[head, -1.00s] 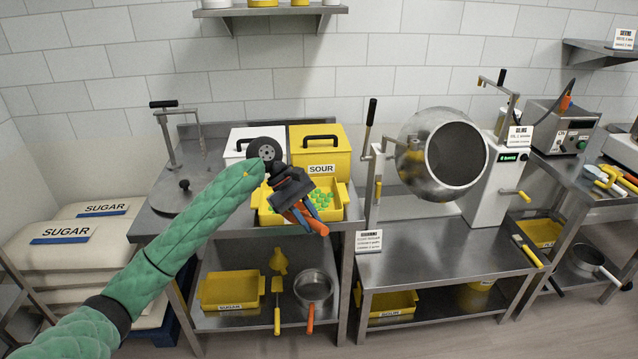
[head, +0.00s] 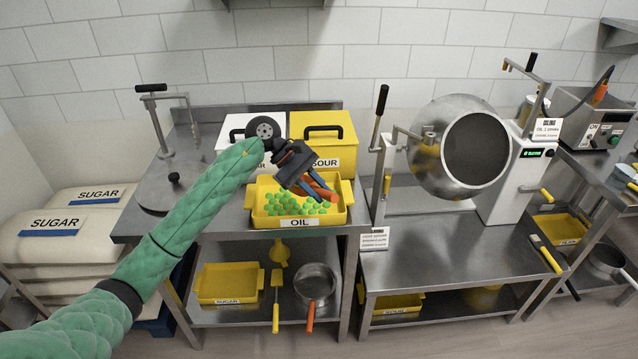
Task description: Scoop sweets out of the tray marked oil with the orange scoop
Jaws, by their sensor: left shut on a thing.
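The yellow tray marked OIL (head: 258,219) stands on the left steel table and holds green sweets (head: 285,204). My left gripper (head: 322,191) is above the right part of this tray, shut on the orange scoop (head: 326,192). Only the scoop's orange part shows between and beside the blue-tipped fingers; its bowl I cannot make out. I cannot tell whether the scoop touches the sweets. My right gripper is not in view.
A white box (head: 236,130) and a yellow box marked SOUR (head: 338,139) stand close behind the tray. A steel drum machine (head: 430,150) stands to the right. A lever press (head: 160,190) is on the left. The lower shelf holds a yellow SUGAR tray (head: 228,284) and a pan (head: 315,284).

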